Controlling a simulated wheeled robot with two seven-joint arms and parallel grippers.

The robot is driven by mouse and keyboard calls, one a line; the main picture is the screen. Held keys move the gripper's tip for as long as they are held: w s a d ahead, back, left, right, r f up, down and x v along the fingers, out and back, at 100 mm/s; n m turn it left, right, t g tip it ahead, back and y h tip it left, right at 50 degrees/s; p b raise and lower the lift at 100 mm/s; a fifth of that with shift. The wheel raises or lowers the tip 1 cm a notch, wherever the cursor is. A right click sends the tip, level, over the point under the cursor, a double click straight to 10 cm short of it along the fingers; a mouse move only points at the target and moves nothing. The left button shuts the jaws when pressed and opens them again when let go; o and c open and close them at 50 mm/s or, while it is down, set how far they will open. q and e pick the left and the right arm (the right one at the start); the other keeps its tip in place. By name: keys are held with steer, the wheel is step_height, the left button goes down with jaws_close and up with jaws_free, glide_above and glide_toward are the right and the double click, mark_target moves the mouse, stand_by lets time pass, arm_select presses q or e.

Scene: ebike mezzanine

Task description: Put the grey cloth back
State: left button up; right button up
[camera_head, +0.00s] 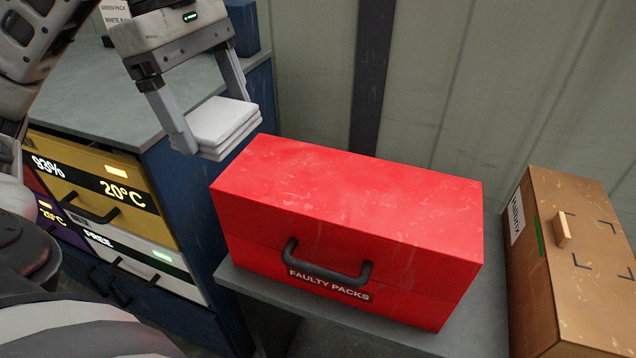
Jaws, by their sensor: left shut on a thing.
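My left gripper (212,120) comes down from the top left and is shut on a folded, pale grey-white cloth (222,122). The cloth is a small flat stack of layers between the two fingers. In the picture it overlaps the back left corner of the red box marked FAULTY PACKS (345,195) and the right edge of the grey worktop (90,90). I cannot tell whether it touches either. My right gripper is not in view.
The red box, lid shut, stands on a grey shelf (470,330). A brown box (565,260) stands right of it. Left, a dark blue cabinet (185,220) has a yellow drawer (85,185) and a white drawer marked FREE (150,262), both shut. A ribbed wall (460,90) is behind.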

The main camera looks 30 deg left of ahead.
arm_select(q)
steer(key=shift+w+d, duration=0.1)
steer(key=shift+w, duration=0.1)
steer(key=w+d+f+p, duration=0.1)
steer(key=w+f, duration=0.1)
steer(key=w, duration=0.1)
steer(key=w+d+f+p, duration=0.1)
steer(key=w+d+f, duration=0.1)
steer(key=w+f, duration=0.1)
steer(key=w+d+f+p, duration=0.1)
steer(key=w+f, duration=0.2)
steer(key=w, duration=0.2)
steer(key=shift+w+d+f+p, duration=0.15)
steer(key=shift+d+f+p, duration=0.1)
steer(key=shift+p, duration=0.1)
steer(key=shift+w+d+f, duration=0.2)
steer(key=shift+w+f, duration=0.2)
steer(key=shift+f, duration=0.05)
step_height(320, 180, down, 3)
steer(key=shift+w+f+p, duration=0.1)
steer(key=shift+p, duration=0.4)
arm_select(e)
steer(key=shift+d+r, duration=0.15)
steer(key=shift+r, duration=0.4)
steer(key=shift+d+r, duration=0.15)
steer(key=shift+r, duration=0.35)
